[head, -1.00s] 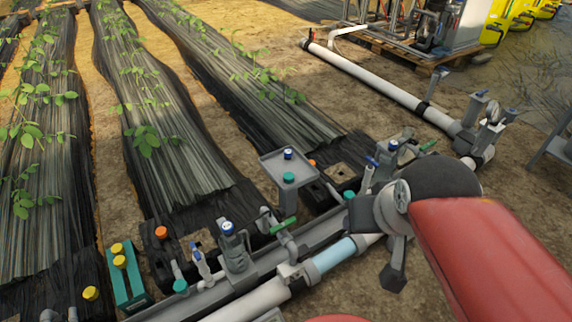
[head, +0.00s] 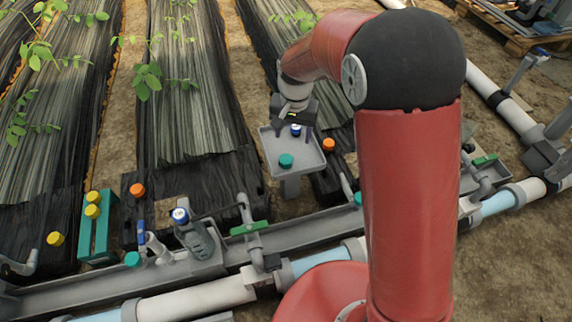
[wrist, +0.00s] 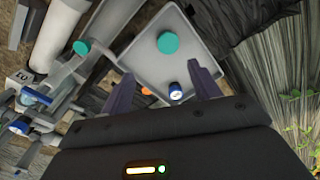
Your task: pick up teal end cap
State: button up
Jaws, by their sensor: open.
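A teal end cap (head: 286,160) lies on a small grey tray (head: 273,142); in the wrist view this cap (wrist: 168,43) is beyond my fingertips. Other teal caps sit along the pipe line, one at the left (head: 132,259) and one partly behind my arm (head: 358,198). My gripper (head: 296,127) hangs over the tray's far side, open and empty. In the wrist view its fingers (wrist: 164,88) stand either side of a blue-and-white cap (wrist: 176,92), which they do not visibly touch.
A teal rack (head: 100,238) holds yellow caps (head: 93,211). A grey channel with pipes, valves and a green handle (head: 249,228) runs along the front. Black-covered plant beds lie behind.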

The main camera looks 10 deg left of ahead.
send_over(286, 159)
notch_tip(286, 159, down, 6)
jog(key=shift+f+b, duration=0.1)
jog(key=shift+b, duration=0.3)
notch_tip(286, 159, down, 5)
jog(key=shift+f+b, duration=0.1)
jog(key=shift+b, duration=0.5)
jog(key=shift+c, duration=0.2)
jog(key=c, duration=1)
